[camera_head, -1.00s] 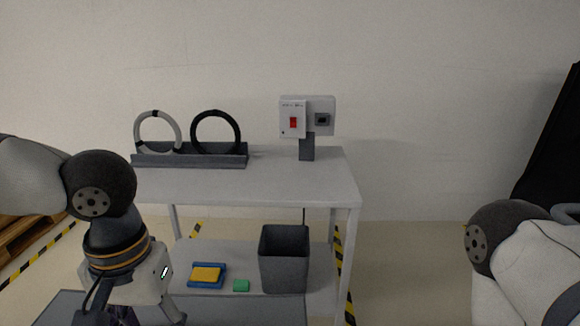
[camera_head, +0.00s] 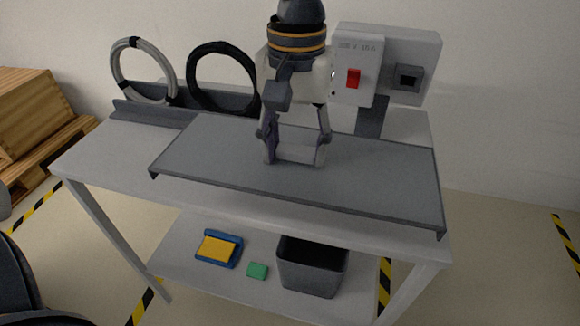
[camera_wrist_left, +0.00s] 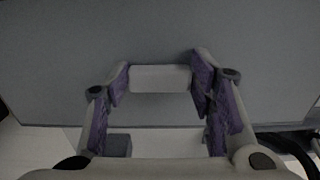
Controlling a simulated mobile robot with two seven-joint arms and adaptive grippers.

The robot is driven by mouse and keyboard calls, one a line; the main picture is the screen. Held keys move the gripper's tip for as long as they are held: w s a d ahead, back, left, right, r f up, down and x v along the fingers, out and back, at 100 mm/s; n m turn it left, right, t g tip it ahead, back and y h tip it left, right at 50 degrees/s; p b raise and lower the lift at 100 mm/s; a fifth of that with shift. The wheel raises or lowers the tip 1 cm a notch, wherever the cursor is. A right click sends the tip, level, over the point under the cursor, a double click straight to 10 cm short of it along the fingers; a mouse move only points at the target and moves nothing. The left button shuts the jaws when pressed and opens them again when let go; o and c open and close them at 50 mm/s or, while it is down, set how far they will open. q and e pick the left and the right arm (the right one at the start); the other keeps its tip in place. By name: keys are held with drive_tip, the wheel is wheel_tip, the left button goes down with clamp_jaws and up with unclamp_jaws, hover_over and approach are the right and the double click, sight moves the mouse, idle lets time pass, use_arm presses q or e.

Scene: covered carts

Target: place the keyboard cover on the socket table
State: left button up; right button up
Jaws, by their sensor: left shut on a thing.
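The keyboard cover (camera_head: 215,155) is a flat dark grey panel with turned-down edges and a pale handle in its middle. My left gripper (camera_head: 297,158) is shut on this handle from above. The wrist view shows both purple-padded fingers (camera_wrist_left: 160,88) at the two ends of the handle, with the cover (camera_wrist_left: 60,70) filling much of the picture. The cover lies level over the socket table (camera_head: 90,163), its right front corner reaching past the table's front edge. I cannot tell whether it touches the tabletop. My right gripper is not in view.
The socket box (camera_head: 408,58) with a red switch stands behind the cover. A grey cable ring (camera_head: 128,42) and a black one (camera_head: 192,72) stand in a rack (camera_head: 140,112) at the back left. The lower shelf holds a bin (camera_head: 312,275), a blue-yellow item (camera_head: 218,249) and a green block (camera_head: 257,271).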

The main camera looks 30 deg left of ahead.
sight(290, 157)
use_arm(q)
drive_tip(key=w+a+f, duration=0.1)
drive_tip(key=f, duration=0.1)
drive_tip(key=w+a+f, duration=0.1)
drive_tip(key=f, duration=0.1)
drive_tip(key=w+f+b, duration=0.1)
drive_tip(key=f, duration=0.1)
drive_tip(key=shift+w+a, duration=0.2)
drive_tip(key=shift+a, duration=0.2)
wheel_tip(290, 157, down, 3)
drive_tip(key=shift+w+a+r, duration=0.1)
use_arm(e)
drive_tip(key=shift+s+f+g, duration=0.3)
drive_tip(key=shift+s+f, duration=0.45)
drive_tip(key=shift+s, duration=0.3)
use_arm(q)
drive_tip(key=shift+f, duration=0.25)
drive_tip(key=o, duration=1)
drive_tip(key=shift+f, duration=0.1)
drive_tip(key=shift+o, duration=0.2)
wheel_tip(290, 157, up, 12)
drive_tip(key=shift+r, duration=0.2)
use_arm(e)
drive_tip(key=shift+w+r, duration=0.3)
